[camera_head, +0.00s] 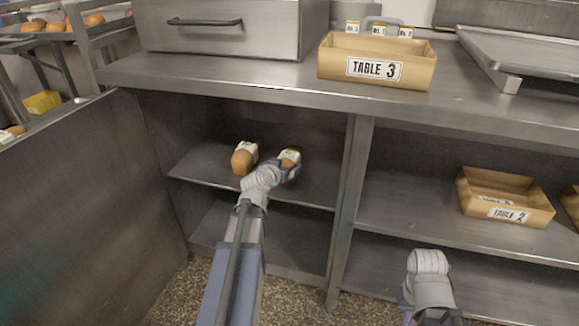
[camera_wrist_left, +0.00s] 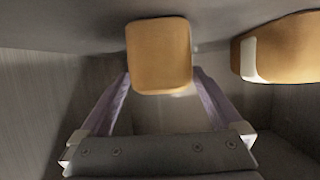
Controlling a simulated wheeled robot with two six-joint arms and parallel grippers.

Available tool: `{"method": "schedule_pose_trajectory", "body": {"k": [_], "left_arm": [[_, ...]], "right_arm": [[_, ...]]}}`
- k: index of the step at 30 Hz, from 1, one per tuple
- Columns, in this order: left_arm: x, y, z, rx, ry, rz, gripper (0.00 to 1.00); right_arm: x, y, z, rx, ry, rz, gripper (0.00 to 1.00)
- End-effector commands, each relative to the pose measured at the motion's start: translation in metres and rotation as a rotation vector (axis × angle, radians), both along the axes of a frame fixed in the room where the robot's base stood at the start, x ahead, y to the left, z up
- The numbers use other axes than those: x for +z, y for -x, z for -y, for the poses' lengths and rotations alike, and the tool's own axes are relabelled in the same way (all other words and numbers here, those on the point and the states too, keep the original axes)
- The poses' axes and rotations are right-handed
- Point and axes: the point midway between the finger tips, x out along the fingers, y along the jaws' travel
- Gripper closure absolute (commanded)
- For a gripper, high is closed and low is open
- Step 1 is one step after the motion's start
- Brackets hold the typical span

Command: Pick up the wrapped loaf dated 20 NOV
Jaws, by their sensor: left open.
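Two wrapped loaves with pale labels lie side by side on the upper shelf of the open cabinet: a left loaf (camera_head: 243,161) and a right loaf (camera_head: 290,157). No date on either is readable. My left gripper (camera_head: 289,170) is at the right loaf and partly covers it. In the left wrist view, its open fingers (camera_wrist_left: 160,88) stand on either side of the end of one loaf (camera_wrist_left: 158,52), apart from its sides. The other loaf (camera_wrist_left: 282,48), with a white band, lies to the right there. My right arm's wrist (camera_head: 430,275) is at the lower right; its fingertips are hidden.
The shelf (camera_head: 205,166) has side walls and a counter (camera_head: 230,76) close above it. A TABLE 3 crate (camera_head: 330,66) stands on the counter, and a TABLE 2 crate (camera_head: 470,208) on the right shelf. A large metal panel (camera_head: 80,190) stands at left.

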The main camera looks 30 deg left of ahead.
Motion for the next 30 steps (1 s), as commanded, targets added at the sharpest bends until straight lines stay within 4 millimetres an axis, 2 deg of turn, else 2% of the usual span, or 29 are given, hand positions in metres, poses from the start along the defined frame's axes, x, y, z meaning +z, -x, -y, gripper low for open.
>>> {"method": "schedule_pose_trajectory", "body": {"k": [5,13,21,30], "left_arm": [[-0.005,-0.010,-0.003,0.000,-0.001,0.000,0.00],[-0.019,-0.045,-0.010,-0.001,-0.001,0.001,0.00],[-0.018,-0.047,-0.010,0.000,-0.001,0.000,0.01],[-0.018,-0.046,-0.010,0.000,-0.001,0.000,0.35]], "right_arm": [[-0.005,0.000,0.000,-0.001,0.000,0.000,1.00],[-0.019,0.000,0.000,-0.004,0.000,0.000,1.00],[-0.018,0.000,0.000,-0.004,0.000,0.000,1.00],[-0.018,0.000,0.000,-0.004,0.000,0.000,1.00]]}}
